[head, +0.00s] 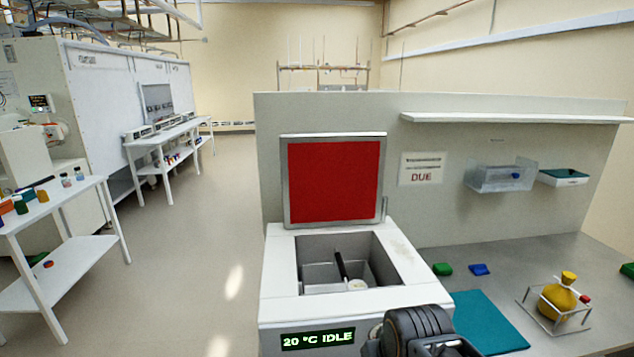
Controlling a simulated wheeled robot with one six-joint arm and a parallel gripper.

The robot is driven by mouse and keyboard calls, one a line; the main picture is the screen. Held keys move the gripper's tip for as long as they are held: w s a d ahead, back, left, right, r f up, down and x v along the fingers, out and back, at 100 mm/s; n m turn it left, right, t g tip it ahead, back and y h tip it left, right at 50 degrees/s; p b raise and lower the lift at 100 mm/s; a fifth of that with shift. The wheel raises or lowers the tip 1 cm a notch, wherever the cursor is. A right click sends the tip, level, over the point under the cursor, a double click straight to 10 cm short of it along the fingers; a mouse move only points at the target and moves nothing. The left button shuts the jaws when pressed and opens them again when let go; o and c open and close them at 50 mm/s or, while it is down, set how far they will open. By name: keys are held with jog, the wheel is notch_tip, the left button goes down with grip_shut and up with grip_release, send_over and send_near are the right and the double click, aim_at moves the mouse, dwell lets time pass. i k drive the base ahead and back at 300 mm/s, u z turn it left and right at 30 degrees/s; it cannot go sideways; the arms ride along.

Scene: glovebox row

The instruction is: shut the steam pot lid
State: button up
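The steam pot (281,310) is a white box with a square well in its top. Its display reads "20 °C IDLE". Its lid (334,180), a red panel in a grey frame, stands upright at the back edge of the well, so the pot is open. Inside the well are a dark stick-like piece and a small pale round item. The dark end of my arm with my gripper (430,338) shows at the bottom edge, in front of the pot's right corner and well apart from the lid. Its fingertips cannot be made out.
Right of the pot, a grey bench holds a teal mat (487,322), green (442,269) and blue (479,269) blocks, and a yellow flask (558,297) in a wire stand. A shelf (510,118) juts from the panel behind. Open floor (195,250) lies to the left.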

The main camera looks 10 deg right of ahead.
aim_at(332, 180)
jog(key=k, duration=1.65)
jog(key=u, duration=1.1)
jog(key=i, duration=5.45)
jog(key=z, duration=4.15)
jog(key=i, duration=0.95)
jog(key=u, duration=0.05)
